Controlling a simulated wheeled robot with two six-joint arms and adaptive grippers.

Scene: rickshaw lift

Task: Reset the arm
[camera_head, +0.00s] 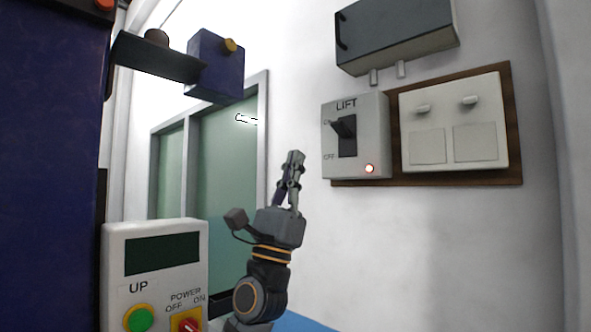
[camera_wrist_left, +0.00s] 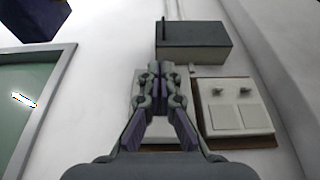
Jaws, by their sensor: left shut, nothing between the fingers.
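My left gripper (camera_head: 293,158) is in the middle of the head view, raised and pointing up, with its fingers shut and nothing between them. It is to the left of the LIFT switch box (camera_head: 370,150) and apart from it. The box has a black lever and a lit red lamp. In the left wrist view the shut fingers (camera_wrist_left: 154,72) cover most of the switch box. My right gripper is not in view.
A control panel (camera_head: 155,232) with a green UP button and a red power knob stands at the lower left. A brown board (camera_head: 430,180) carries a white switch plate (camera_head: 452,122). A dark grey box (camera_head: 396,38) is mounted above. A green-paned window (camera_head: 225,160) is behind.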

